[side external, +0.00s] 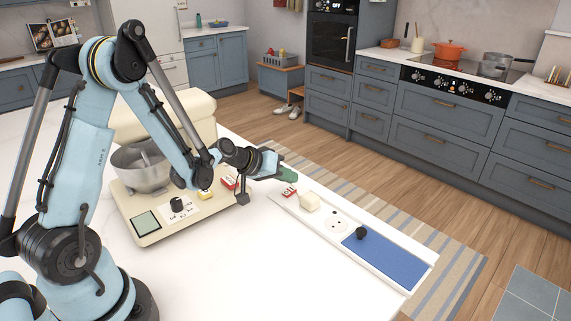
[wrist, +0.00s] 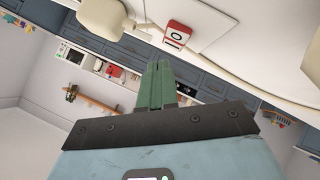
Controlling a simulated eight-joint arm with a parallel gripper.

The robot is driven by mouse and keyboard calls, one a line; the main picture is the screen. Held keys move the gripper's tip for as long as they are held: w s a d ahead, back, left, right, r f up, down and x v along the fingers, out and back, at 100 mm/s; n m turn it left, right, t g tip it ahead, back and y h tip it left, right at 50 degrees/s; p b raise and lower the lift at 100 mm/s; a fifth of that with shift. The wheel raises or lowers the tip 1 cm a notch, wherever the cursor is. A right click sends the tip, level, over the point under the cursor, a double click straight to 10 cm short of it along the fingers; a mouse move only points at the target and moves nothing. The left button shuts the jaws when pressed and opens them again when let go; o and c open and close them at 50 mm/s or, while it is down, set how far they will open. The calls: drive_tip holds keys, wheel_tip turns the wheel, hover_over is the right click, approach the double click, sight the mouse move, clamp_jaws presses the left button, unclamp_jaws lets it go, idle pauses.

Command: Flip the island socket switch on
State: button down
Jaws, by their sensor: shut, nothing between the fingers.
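A red rocker with white I and O marks, apparently the same switch, shows in the wrist view (wrist: 176,36). I cannot tell which way it is set. My gripper (side external: 292,178) has green fingers, pressed together and empty, just above and beside the switch.
A cream block (side external: 309,201), a round socket (side external: 337,220) and a blue panel (side external: 387,258) with a black knob (side external: 361,233) follow along the strip. A cream mixer (side external: 152,231) with another red switch (side external: 229,182) stands to the left. The front counter is clear.

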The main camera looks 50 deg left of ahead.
sight(285, 192)
drive_tip(key=shift+f, duration=0.2)
idle(0.7)
drive_tip(key=shift+w+f, duration=0.1)
drive_tip(key=shift+f, duration=0.15)
drive_tip(key=shift+f, duration=0.3)
idle(0.6)
drive_tip(key=shift+r, duration=0.1)
drive_tip(key=shift+r, duration=0.65)
drive_tip(key=shift+r, duration=0.1)
drive_tip(key=shift+s+r, duration=0.25)
drive_tip(key=shift+r, duration=0.95)
drive_tip(key=shift+s+r, duration=0.2)
drive_tip(key=shift+r, duration=1)
